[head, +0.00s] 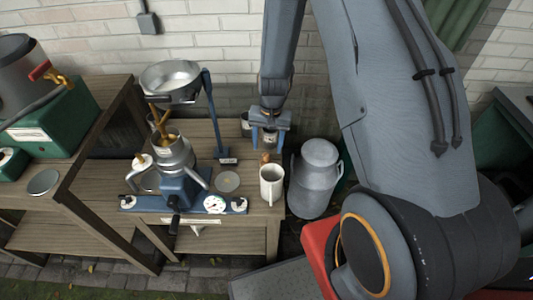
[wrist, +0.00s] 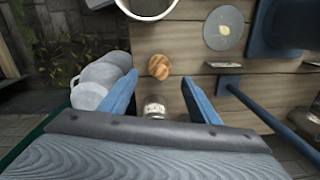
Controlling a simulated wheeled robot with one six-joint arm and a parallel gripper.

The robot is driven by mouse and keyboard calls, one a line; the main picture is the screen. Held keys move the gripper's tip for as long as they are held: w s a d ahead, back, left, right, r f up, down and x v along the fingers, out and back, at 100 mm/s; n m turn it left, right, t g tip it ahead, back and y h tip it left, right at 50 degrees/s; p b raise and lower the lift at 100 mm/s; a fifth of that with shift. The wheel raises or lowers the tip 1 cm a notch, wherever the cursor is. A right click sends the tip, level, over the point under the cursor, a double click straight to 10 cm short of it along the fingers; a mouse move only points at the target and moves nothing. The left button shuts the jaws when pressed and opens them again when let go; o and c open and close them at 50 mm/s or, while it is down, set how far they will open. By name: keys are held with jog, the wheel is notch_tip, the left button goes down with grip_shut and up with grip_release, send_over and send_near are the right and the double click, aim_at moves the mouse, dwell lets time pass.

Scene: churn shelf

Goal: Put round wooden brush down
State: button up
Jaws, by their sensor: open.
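The round wooden brush shows as a small round brown top (wrist: 159,66) in the wrist view, on the wooden table. In the head view it is a small brown knob (head: 265,157) just behind the white mug (head: 271,187). My gripper (head: 268,122) is over the back right of the table, with its blue fingers spread. In the wrist view my gripper (wrist: 159,84) is open and empty, and the brush shows just beyond the fingertips, apart from both. The brush's underside is hidden.
A labelled jar (wrist: 154,107) stands below, between the fingers in the wrist view. A grey milk can (head: 316,178) stands right of the table (head: 215,158). A cream separator with a metal bowl (head: 170,78) and a small round dish (head: 227,181) are to the left.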

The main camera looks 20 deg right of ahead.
aim_at(268, 155)
jog(key=s+r+n, duration=0.2)
jog(key=s+r, duration=0.6)
jog(key=r, duration=0.3)
jog(key=s+r+n, duration=0.3)
jog(key=s+r, duration=0.6)
jog(key=r, duration=0.2)
jog(key=shift+a+t+h+b, duration=0.3)
jog(key=shift+a+t+b, duration=0.05)
jog(key=shift+t+b, duration=0.05)
